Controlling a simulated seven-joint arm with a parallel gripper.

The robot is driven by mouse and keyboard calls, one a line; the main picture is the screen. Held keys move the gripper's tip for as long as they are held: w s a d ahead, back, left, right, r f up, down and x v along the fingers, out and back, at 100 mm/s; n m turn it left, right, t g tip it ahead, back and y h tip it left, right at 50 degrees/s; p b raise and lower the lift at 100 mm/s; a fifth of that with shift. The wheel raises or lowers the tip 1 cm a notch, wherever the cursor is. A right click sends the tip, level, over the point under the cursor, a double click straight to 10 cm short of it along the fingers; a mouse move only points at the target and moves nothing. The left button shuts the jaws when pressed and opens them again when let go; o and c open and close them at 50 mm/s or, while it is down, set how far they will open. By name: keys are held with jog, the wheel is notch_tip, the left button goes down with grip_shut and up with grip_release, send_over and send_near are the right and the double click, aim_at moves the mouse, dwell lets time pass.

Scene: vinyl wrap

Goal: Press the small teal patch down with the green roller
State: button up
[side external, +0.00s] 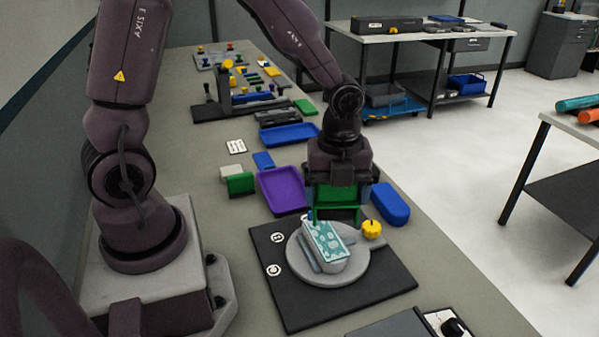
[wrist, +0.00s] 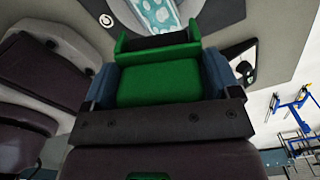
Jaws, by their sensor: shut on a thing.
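The small teal patch (side external: 325,240) with pale markings lies on top of a light block (side external: 335,265) on a round grey plate (side external: 360,267). In the wrist view the patch (wrist: 160,14) shows at the top edge, partly hidden by the green tool. My gripper (side external: 338,195) points down and is shut on the green roller (side external: 336,213), which also fills the middle of the wrist view (wrist: 158,82). The green roller is just behind and above the patch's far end in the side view. I cannot tell whether it touches the patch.
The round plate sits on a black mat (side external: 290,310). A yellow knob-like piece (side external: 372,229) and a blue block (side external: 390,204) are to the right. A purple tray (side external: 282,190), a green block (side external: 240,184) and a blue tray (side external: 289,135) lie behind.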

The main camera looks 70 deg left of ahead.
jog(key=shift+d+r+n, duration=0.15)
jog(key=shift+d+n, duration=0.05)
jog(key=shift+d, duration=0.35)
jog(key=shift+d+r+n, duration=0.15)
jog(key=shift+d+n, duration=0.05)
jog(key=shift+d, duration=0.3)
jog(key=shift+s+f+n, duration=0.1)
jog(key=shift+f+n, duration=0.65)
jog(key=shift+f, duration=0.9)
jog(key=shift+f+n, duration=0.75)
jog(key=shift+f, duration=0.85)
